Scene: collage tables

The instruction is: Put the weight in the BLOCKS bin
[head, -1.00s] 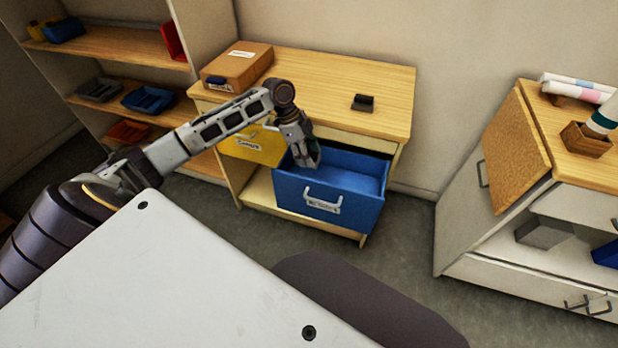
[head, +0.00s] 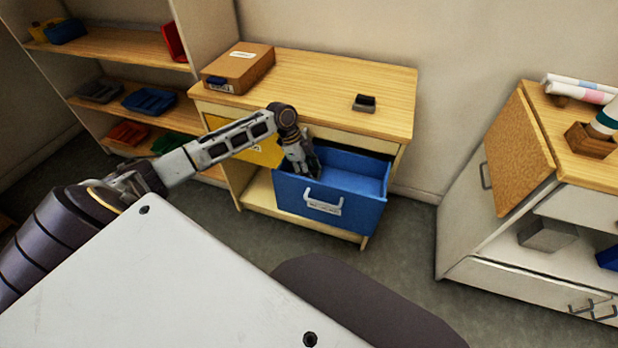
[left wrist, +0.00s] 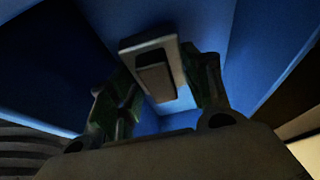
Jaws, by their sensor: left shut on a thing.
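The blue bin (head: 375,187) is pulled out from the front of the wooden table, open at the top, with a handle and a label too blurred to read. My left gripper (head: 308,172) points down into its left part. In the left wrist view, the left gripper (left wrist: 165,88) is shut on a grey, block-like thing with a darker raised or recessed middle, which I take to be the weight (left wrist: 150,48). Blue bin walls (left wrist: 205,30) surround it there. I cannot tell whether it touches the bin floor. In the head view the weight is hidden. My right gripper is not in view.
A yellow bin (head: 268,152) sits left of the blue one, partly behind my arm. A cardboard box (head: 238,68) and a small dark object (head: 364,103) are on the tabletop (head: 330,85). Shelves stand left; a white cabinet (head: 465,220) with an open door stands right.

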